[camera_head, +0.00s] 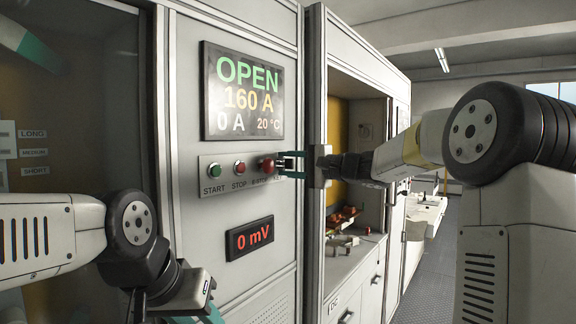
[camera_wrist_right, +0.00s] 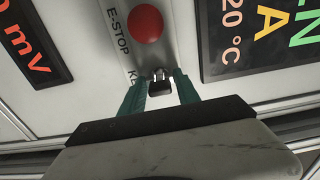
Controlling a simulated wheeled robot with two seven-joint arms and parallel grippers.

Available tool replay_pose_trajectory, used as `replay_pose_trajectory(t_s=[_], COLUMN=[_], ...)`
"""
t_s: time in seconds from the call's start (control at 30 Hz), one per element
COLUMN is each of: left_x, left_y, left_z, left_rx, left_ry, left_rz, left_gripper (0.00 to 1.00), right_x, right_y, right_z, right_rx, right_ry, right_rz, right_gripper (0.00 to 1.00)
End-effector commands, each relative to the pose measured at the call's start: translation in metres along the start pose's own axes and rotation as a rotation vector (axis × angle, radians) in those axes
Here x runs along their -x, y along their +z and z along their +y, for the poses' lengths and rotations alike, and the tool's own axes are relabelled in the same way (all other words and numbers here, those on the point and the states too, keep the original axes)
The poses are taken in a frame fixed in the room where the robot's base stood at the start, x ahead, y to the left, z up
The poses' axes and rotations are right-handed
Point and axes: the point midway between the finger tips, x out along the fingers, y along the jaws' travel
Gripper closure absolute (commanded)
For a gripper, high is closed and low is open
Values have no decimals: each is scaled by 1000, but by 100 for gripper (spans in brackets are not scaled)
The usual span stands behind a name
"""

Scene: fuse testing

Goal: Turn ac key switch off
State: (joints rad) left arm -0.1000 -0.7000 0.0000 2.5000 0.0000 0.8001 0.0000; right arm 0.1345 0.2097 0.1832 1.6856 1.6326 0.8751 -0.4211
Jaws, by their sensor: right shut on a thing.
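The key switch (camera_head: 286,163) sits at the right end of the button strip on the grey cabinet, right of the red E-STOP button. The fingers partly hide the switch in the head view. My left gripper (camera_head: 203,314) is low at the bottom edge, cut off, away from the panel.
The E-STOP button (camera_head: 266,165) is close beside the right fingers. Red STOP (camera_head: 239,168) and green START (camera_head: 213,170) buttons are further left. The display (camera_head: 243,92) above reads OPEN, 160 A, 0 A, 20 °C; the lower one (camera_head: 249,238) reads 0 mV. An open shelf (camera_head: 345,262) holds small parts.

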Motion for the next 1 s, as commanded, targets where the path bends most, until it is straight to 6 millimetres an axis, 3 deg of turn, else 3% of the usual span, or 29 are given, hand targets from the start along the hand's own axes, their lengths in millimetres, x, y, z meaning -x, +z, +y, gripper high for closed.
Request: replay_pose_trajectory(t_s=[0.1,0.13,0.2,0.23,0.57,1.0], left_x=[0,0,0,0,0,0], left_y=[0,0,0,0,0,0], left_z=[0,0,0,0,0,0], left_rx=[0,0,0,0,0,0], left_ry=[0,0,0,0,0,0], left_rz=[0,0,0,0,0,0], left_gripper=[64,64,64,64,64,64], right_x=[0,0,0,0,2,67], right_y=[0,0,0,0,0,-1], right_z=[2,2,2,2,0,1], right_rx=[1,1,1,1,1,1], right_ry=[4,4,3,3,1,3], right_rz=[-1,-1,-1,-1,0,2], right_gripper=[100,56,42,40,40,40])
